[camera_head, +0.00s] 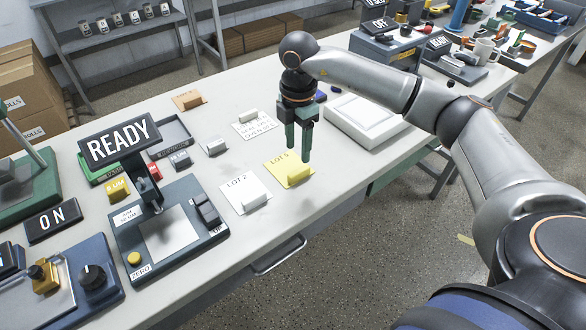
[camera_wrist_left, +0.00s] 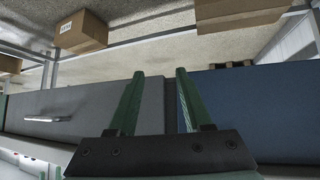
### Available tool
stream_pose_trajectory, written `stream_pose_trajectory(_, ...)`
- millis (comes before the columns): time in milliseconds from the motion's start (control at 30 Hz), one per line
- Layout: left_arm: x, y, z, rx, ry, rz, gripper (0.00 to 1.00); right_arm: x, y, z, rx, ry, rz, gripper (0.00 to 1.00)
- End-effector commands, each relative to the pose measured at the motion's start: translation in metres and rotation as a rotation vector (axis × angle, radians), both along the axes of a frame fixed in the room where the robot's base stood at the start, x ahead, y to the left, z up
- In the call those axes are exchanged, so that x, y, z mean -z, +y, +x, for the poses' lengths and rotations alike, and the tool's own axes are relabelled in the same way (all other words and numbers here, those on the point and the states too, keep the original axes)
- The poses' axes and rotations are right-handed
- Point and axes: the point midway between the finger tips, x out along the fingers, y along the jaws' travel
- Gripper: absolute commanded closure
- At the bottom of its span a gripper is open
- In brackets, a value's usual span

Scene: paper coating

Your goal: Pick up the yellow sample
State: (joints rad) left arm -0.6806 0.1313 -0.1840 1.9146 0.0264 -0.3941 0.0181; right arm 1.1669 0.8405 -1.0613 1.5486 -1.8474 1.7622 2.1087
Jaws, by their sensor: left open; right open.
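The yellow sample (camera_head: 290,171) is a flat yellow sheet marked LOT 5, with a small yellow block standing on its front part. It lies on the white bench near the front edge. My right gripper (camera_head: 299,149) points down just above the sheet's back right part, close behind the yellow block. Its green fingers are apart with nothing between them. Whether the fingertips touch the sheet cannot be told. My left gripper (camera_wrist_left: 156,88) shows only in the left wrist view, with its green fingers spread and empty, facing grey and blue drawer fronts.
A white LOT 2 sheet with a block (camera_head: 246,191) lies just left of the yellow one. A white tray (camera_head: 366,120) sits to the right. The READY gauge (camera_head: 168,230) stands at the left. The bench's front edge and a handle (camera_head: 279,256) are close.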

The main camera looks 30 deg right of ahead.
Motion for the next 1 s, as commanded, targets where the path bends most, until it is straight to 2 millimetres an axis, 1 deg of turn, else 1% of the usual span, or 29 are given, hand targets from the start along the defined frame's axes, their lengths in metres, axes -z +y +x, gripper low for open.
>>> stream_pose_trajectory(33,-0.001,0.0,0.0,0.0,0.001,0.0,0.5,0.008,0.0,0.0,0.001,0.002,0.0,0.45)
stream_pose_trajectory(100,-0.001,0.0,0.0,0.0,0.001,0.0,0.5,0.016,0.0,0.0,0.0,0.0,0.001,0.45)
stream_pose_trajectory(267,-0.002,0.0,0.0,0.0,0.001,0.0,0.5,0.027,-0.001,-0.001,-0.002,0.001,0.002,0.45)
stream_pose_trajectory(333,-0.004,0.0,0.0,0.0,0.001,0.0,0.5,0.034,-0.003,-0.002,-0.001,0.002,0.001,0.45)
stream_pose_trajectory(500,-0.007,0.0,0.0,0.0,0.001,0.0,0.5,0.061,-0.007,-0.005,-0.002,0.003,0.003,0.45)
stream_pose_trajectory(600,-0.007,0.0,0.0,0.0,0.001,0.0,0.5,0.071,-0.007,-0.005,-0.002,0.0,0.003,0.45)
stream_pose_trajectory(700,-0.007,0.0,0.0,0.0,0.001,0.0,0.5,0.075,-0.007,-0.004,-0.003,-0.002,0.004,0.45)
stream_pose_trajectory(867,-0.007,0.0,0.0,0.0,0.0,0.0,0.5,0.076,-0.007,-0.004,-0.003,-0.002,0.004,0.45)
stream_pose_trajectory(900,-0.007,0.0,0.0,0.0,0.0,0.0,0.5,0.076,-0.007,-0.004,-0.003,-0.002,0.004,0.46)
stream_pose_trajectory(1000,-0.007,0.0,0.0,0.0,0.0,0.0,0.5,0.075,-0.007,-0.004,-0.003,-0.002,0.004,0.57)
